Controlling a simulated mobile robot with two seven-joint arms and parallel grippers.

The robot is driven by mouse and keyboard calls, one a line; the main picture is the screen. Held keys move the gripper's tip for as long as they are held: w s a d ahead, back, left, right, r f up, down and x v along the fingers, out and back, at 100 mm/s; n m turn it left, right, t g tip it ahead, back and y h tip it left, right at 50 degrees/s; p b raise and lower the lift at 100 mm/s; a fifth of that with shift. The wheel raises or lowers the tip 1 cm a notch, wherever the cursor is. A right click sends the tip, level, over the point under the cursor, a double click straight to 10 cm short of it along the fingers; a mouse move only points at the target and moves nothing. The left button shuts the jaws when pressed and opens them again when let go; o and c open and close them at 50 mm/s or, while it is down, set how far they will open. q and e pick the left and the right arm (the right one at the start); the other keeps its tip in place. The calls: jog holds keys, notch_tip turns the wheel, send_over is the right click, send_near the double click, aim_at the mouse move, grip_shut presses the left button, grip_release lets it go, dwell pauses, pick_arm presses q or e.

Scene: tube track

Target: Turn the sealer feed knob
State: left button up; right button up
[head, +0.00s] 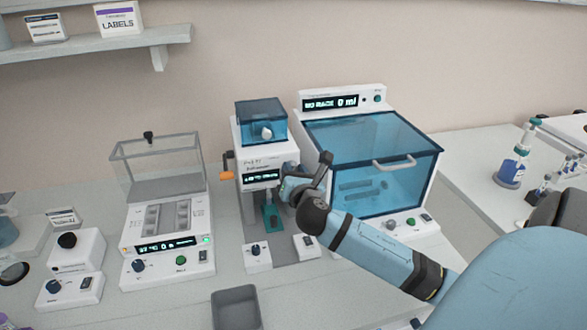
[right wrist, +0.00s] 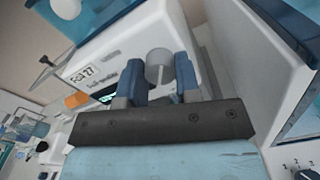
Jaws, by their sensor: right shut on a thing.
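The sealer (head: 267,160) is the white machine with a blue clear hopper in the middle of the bench; it also shows in the right wrist view (right wrist: 88,70). My right gripper (head: 292,187) is at its right side. In the right wrist view my gripper (right wrist: 159,85) has its two blue-grey fingers on either side of a pale grey round knob (right wrist: 159,57) and is shut on it. I take this to be the feed knob; in the head view my gripper hides it. My left gripper is in neither view.
A large machine with a blue clear lid (head: 365,160) stands close on the right of my gripper. An orange handle (head: 228,162) sticks out at the sealer's left. A clear-boxed device (head: 160,175) stands further left. A grey bin (head: 236,306) is in front.

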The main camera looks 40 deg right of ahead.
jog(key=m, duration=1)
jog(key=shift+m+p, duration=0.3)
jog(key=shift+p, duration=0.05)
dwell(0.4)
jog(key=o, duration=0.9)
